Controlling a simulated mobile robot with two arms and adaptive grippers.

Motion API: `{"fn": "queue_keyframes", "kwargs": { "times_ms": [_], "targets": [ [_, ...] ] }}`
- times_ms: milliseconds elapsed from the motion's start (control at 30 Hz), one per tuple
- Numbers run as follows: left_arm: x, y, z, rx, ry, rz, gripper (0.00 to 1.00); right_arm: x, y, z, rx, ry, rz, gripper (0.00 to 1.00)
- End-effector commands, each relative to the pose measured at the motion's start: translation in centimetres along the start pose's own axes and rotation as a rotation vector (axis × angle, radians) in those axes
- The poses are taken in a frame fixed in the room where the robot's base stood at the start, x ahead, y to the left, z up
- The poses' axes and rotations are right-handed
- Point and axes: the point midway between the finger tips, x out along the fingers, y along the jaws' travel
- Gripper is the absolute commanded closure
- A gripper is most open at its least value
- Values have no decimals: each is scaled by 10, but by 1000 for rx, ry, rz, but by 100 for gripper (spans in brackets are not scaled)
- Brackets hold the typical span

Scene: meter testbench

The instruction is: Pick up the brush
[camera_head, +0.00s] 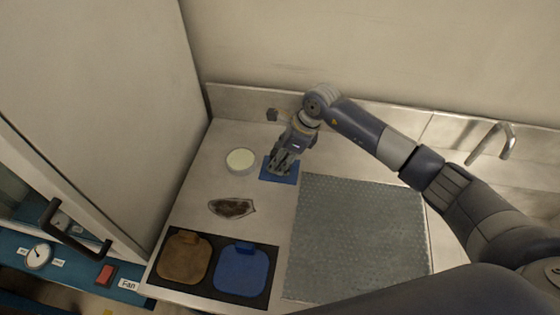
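My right gripper (281,169) points down over a small flat blue pad (292,178) on the bench. Its fingers hide part of the pad, and I cannot tell whether they are open or shut, or whether they touch anything. I cannot clearly make out the brush; it may be hidden by the gripper. A small brownish-grey block (272,115) shows beside the wrist, and I cannot tell what it is. My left gripper is not in view.
A round white dish (240,160) and a dark specimen in a clear bag (231,208) lie to the left. A black tray (224,258) holds brown and blue pads in front. A grey textured mat (360,238) lies right. A faucet (492,142) and back wall bound the bench.

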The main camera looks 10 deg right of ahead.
Motion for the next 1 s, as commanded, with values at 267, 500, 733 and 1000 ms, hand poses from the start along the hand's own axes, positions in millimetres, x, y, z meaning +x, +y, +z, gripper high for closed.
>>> {"fn": "queue_keyframes", "kwargs": {
  "times_ms": [267, 500, 733, 1000],
  "targets": [
    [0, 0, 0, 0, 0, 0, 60, -1, 0, 0, 0, -1, 0, 90],
    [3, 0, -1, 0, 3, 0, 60, -3, -1, 2, 0, -1, -2, 90],
    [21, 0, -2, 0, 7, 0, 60, -25, -2, 11, -3, -4, -6, 90],
    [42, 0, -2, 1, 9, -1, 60, -50, 29, -28, -1, 3, -2, 90]
  ]
}}
